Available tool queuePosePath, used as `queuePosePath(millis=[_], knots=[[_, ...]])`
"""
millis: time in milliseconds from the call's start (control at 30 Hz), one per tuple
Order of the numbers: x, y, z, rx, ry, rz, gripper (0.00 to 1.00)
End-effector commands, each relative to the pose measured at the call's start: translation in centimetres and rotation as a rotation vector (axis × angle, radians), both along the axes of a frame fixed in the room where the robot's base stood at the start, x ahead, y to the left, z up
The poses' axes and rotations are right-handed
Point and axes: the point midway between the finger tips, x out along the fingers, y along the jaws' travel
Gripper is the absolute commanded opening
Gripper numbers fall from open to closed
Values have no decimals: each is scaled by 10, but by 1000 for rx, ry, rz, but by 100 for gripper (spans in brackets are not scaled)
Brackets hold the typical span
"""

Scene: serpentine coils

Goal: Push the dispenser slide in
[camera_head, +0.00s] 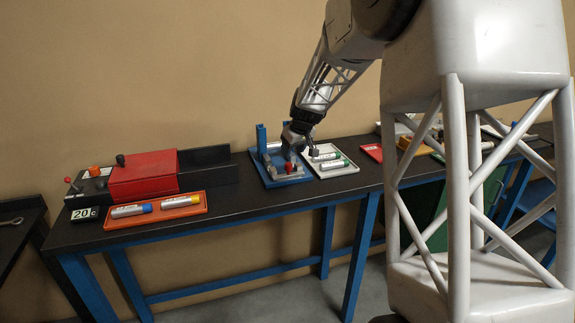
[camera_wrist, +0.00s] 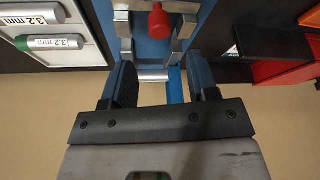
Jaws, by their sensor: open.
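The dispenser is a blue fixture (camera_head: 270,178) on the dark bench, with an upright blue post and metal parts. A red knob (camera_head: 289,167) sits on its front part; in the wrist view the red knob (camera_wrist: 158,22) stands between two metal rails. I take the knob's part to be the slide, but cannot tell how far out it is. My gripper (camera_head: 301,152) is over the fixture. In the wrist view my gripper (camera_wrist: 161,82) is open, its dark fingers apart from the knob. A silver bar (camera_wrist: 152,77) shows between the fingers; I cannot tell if anything touches it.
A white tray (camera_head: 347,172) with labelled cylinders lies right of the fixture. An orange tray (camera_head: 200,213) with two cylinders lies left, before a red-covered machine (camera_head: 143,175). A red tray (camera_head: 373,152) lies farther right. Dark bench shows between the orange tray and fixture.

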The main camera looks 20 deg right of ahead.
Motion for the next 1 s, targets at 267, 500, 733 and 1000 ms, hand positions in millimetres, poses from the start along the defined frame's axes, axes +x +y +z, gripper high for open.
queuePosePath(millis=[267,500,733,1000], knots=[[1,1,-2,0,1,0,54],[7,3,-17,0,1,-1,54],[16,6,-43,1,1,-1,54],[26,8,-66,0,0,0,54]])
